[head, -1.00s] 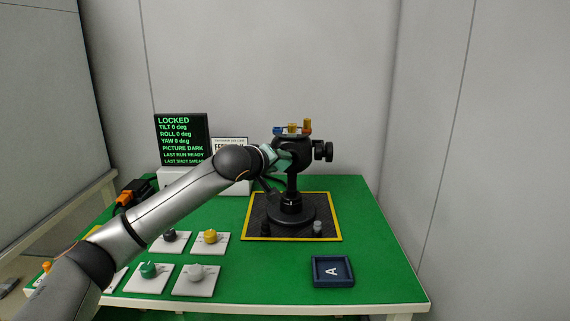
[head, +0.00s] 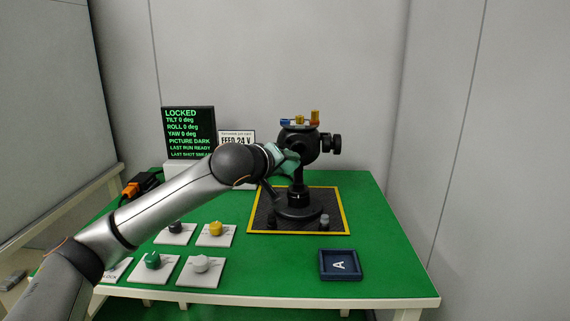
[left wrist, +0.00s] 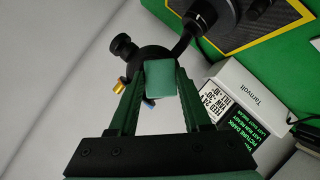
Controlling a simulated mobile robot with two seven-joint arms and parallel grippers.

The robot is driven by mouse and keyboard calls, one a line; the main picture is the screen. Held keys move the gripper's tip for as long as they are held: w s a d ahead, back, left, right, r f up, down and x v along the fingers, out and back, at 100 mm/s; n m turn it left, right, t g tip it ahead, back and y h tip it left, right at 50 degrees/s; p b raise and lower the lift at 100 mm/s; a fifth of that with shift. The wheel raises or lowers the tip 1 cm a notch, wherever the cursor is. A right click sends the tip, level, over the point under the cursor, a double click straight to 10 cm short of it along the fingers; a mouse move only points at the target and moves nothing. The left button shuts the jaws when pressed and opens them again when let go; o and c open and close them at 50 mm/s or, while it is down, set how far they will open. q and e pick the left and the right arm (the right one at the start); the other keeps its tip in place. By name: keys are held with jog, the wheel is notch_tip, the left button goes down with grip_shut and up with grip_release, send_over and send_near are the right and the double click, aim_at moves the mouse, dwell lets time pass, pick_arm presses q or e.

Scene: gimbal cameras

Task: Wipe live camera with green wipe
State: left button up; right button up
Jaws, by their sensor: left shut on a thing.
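The camera unit is a black ball-shaped head (head: 312,151) on a black stand, with coloured knobs on top and a black knob at its right. It stands upright on a dark mat with a yellow border (head: 335,233). My left gripper (head: 282,161) is at the left side of the head. In the left wrist view its green fingers (left wrist: 160,88) are shut on a pale green wipe (left wrist: 161,72), which overlaps the black head (left wrist: 150,54). I cannot tell whether the wipe touches it. The lens is not visible. My right gripper is out of view.
A screen (head: 188,133) reads LOCKED, angles 0 deg, PICTURE DARK. A white box (left wrist: 245,95) with a sign stands beside it. Several knob plates (head: 200,272) lie front left and a blue tray marked A (head: 340,277) front right. The green table (head: 280,280) is clear between them.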

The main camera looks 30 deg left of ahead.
pick_arm(q)
jog(key=shift+d, duration=0.1)
jog(key=shift+s+d+b, duration=0.35)
jog(key=shift+s, duration=0.25)
jog(key=shift+s+d, duration=0.35)
jog(key=shift+s, duration=0.3)
